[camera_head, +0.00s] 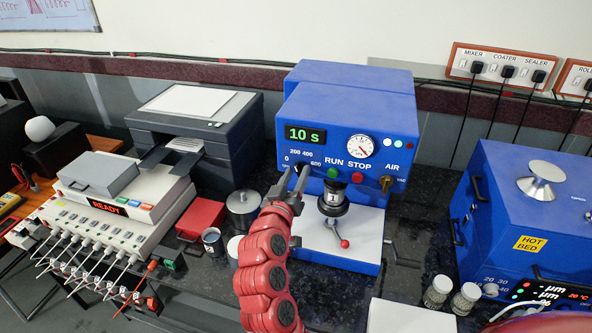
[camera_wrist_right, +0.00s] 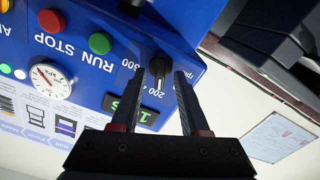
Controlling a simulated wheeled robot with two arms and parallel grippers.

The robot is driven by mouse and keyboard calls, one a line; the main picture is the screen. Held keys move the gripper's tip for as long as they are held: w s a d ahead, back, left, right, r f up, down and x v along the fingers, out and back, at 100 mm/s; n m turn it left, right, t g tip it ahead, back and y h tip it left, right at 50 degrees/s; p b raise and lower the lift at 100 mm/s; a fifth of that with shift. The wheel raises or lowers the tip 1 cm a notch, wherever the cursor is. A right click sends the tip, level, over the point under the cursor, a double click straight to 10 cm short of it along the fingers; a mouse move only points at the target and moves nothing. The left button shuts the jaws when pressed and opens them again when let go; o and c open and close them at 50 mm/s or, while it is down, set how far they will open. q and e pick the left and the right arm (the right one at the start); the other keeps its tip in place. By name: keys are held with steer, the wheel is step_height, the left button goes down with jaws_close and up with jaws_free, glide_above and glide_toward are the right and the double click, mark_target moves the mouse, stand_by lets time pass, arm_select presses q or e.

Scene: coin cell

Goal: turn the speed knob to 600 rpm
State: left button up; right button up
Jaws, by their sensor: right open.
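The blue machine (camera_head: 345,98) stands at the back centre, with a green display (camera_head: 305,134) reading "10 s". Its black speed knob (camera_wrist_right: 160,71) shows in the right wrist view between my fingertips, with a white mark toward the side of the 200 label. Labels 0, 200, 400 and 600 surround it in the head view, where my gripper partly hides it. My right gripper (camera_head: 297,179) is open, its fingertips (camera_wrist_right: 170,70) close on either side of the knob. I cannot tell whether they touch it. My left gripper is not in view.
The green RUN button (camera_head: 333,172) and red STOP button (camera_head: 358,176) sit right of the knob. A black press head (camera_head: 333,198) and a red-knobbed lever (camera_head: 344,243) stand below. A grey printer (camera_head: 200,120) is left; a blue hot bed (camera_head: 530,210) is right.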

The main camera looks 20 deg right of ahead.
steer(key=shift+w+d, duration=0.1)
steer(key=shift+w, duration=0.05)
steer(key=shift+c, duration=0.2)
jaws_close()
steer(key=shift+f, duration=0.1)
steer(key=m+b, duration=0.2)
steer(key=b, duration=0.6)
steer(key=f+m+b, duration=0.1)
steer(key=m+b, duration=0.2)
steer(key=b, duration=0.4)
steer(key=shift+d+f+b, duration=0.1)
steer(key=shift+b, duration=0.25)
steer(key=shift+s+d+r+m+b, duration=0.1)
steer(key=shift+r+m+b, duration=0.05)
steer(key=shift+m+b, duration=2.45)
steer(key=shift+s+r+m+b, duration=0.15)
steer(key=shift+m+b, duration=1.6)
steer(key=shift+b, duration=1.7)
steer(key=shift+w+d+r+m+b, duration=0.1)
steer(key=shift+r+m+b, duration=0.05)
steer(key=shift+m+b, duration=2.45)
steer(key=shift+n+b, duration=0.35)
steer(key=shift+b, duration=0.15)
